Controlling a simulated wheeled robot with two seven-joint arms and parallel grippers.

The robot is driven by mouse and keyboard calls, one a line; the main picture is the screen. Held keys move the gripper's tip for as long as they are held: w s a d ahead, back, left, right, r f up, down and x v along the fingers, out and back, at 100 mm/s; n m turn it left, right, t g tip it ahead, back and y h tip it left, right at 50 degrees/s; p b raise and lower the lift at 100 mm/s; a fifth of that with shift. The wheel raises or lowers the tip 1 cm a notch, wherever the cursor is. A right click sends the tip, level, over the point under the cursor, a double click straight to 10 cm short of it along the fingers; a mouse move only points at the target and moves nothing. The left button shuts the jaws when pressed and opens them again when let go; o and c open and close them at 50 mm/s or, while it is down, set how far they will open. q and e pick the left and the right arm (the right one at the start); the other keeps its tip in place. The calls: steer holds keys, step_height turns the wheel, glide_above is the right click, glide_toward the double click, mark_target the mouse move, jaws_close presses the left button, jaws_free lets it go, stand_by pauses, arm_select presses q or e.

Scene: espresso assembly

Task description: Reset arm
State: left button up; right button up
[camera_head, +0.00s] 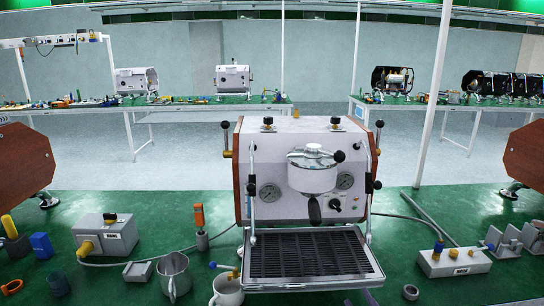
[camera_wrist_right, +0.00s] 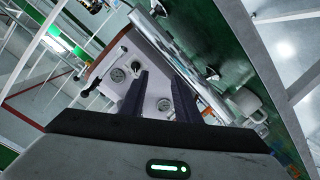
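The espresso machine (camera_head: 290,150) stands on the green table in the middle of the head view. A round metal part with a black handle (camera_head: 314,210) sits at its front, between two gauges. In the right wrist view the machine's pale front (camera_wrist_right: 152,88) shows tilted behind the fingers. My right gripper (camera_wrist_right: 160,78) shows in that view with its two dark fingers apart and nothing visible between them. I cannot pick out the right gripper clearly in the head view. My left gripper is in neither view.
A metal pitcher (camera_head: 174,277), a cup (camera_head: 228,291) and a grey box with a yellow knob (camera_head: 106,236) stand left of the machine. Another grey box (camera_head: 455,262) and metal brackets (camera_head: 513,240) are at the right. The drip tray (camera_head: 310,256) juts forward.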

steer(key=s+a+f+m+g, duration=0.1)
steer(key=s+f+m+g, duration=0.1)
steer(key=s+f, duration=0.4)
steer(key=s+a+f+m+g+y, duration=0.1)
steer(key=s+f+m+g, duration=0.1)
steer(key=s+f, duration=0.5)
steer(key=s+a+f+m+g, duration=0.1)
steer(key=s+f, duration=0.6)
steer(key=s, duration=0.9)
steer(key=m+g, duration=0.1)
steer(key=g, duration=0.1)
steer(key=shift+s+a+g+y, duration=0.15)
steer(key=shift+s+g+y, duration=0.05)
steer(key=shift+g+y, duration=0.2)
